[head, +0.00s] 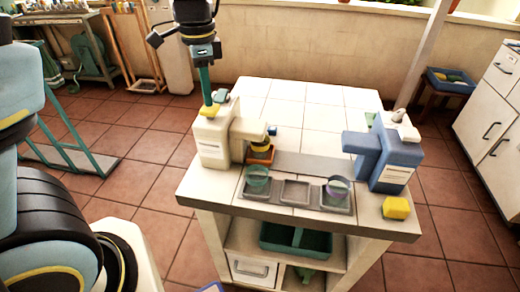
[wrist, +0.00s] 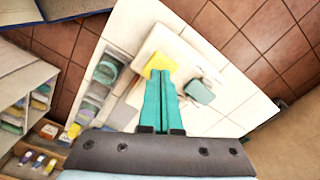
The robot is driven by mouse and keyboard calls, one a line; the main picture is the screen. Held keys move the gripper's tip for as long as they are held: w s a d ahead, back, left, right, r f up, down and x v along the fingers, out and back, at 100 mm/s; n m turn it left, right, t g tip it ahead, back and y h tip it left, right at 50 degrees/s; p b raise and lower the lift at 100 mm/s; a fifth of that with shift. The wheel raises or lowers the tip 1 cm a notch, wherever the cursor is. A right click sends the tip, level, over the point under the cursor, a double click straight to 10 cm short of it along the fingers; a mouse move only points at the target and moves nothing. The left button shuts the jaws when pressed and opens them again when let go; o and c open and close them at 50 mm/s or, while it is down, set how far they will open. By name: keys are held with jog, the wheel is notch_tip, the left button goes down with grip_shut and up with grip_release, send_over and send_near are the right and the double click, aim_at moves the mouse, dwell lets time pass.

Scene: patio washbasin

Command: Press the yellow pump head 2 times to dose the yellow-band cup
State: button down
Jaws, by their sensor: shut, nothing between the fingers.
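My gripper (head: 207,102) is shut and empty, with its teal fingers pointing down over the cream dispenser (head: 212,145). The yellow pump head (head: 210,112) is right under the fingertips. In the wrist view the closed fingertips (wrist: 161,74) overlap the pump head (wrist: 160,62); I cannot tell whether they touch it. The cream dispenser's spout reaches right, above an orange holder (head: 261,156). A greenish see-through cup (head: 257,177) stands in the left part of the grey tray (head: 295,204).
A blue dispenser (head: 392,155) stands at the right of the tiled table, with a yellow block (head: 396,208) near the front right corner. A teal bin (head: 296,239) sits on the shelf below. The table's back half is mostly clear.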

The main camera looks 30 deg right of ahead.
jog(key=shift+f+b, duration=0.8)
jog(key=shift+f, duration=0.3)
jog(key=shift+r, duration=0.2)
jog(key=shift+r+p, duration=1.25)
jog(key=shift+r, duration=0.05)
jog(key=shift+f, duration=0.15)
jog(key=shift+f+b, duration=1.15)
jog(key=shift+f, duration=0.1)
jog(key=shift+r+p, duration=1.1)
jog(key=shift+r, duration=0.3)
